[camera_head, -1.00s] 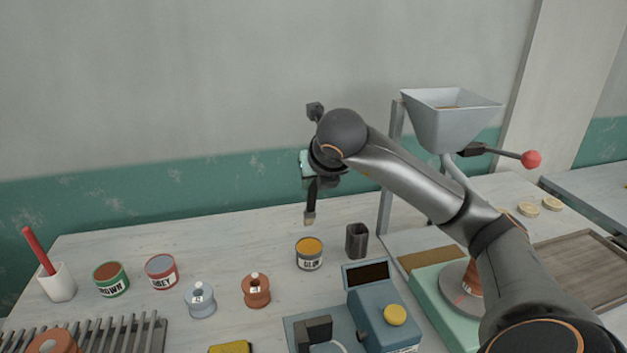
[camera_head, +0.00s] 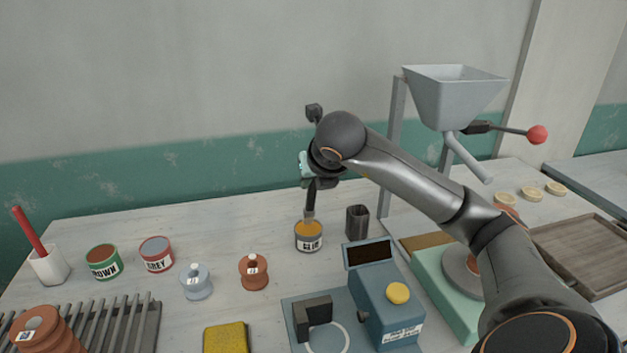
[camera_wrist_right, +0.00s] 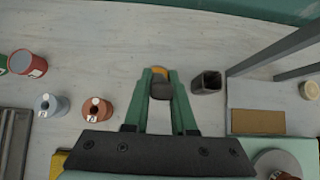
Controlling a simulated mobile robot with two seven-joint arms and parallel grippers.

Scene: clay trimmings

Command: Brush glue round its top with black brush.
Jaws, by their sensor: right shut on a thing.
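My right gripper (camera_head: 314,180) is shut on the black brush (camera_head: 311,201), which hangs bristles down. The brush tip is at the mouth of the glue can (camera_head: 309,244), a grey can with an orange top. In the right wrist view, my gripper's green fingers (camera_wrist_right: 161,92) hold the dark brush (camera_wrist_right: 161,91), and the can is mostly hidden behind it. An orange-brown clay piece (camera_wrist_right: 285,176) stands on a grey disc (camera_head: 459,272) at the right, largely hidden by my right arm. My left gripper is out of view.
A dark square holder (camera_head: 357,222) stands right of the glue can. A blue machine (camera_head: 382,305) is in front. Brown (camera_head: 104,264) and grey (camera_head: 157,256) cans and small weights are left. A hopper (camera_head: 455,95) rises at right. The table behind the cans is clear.

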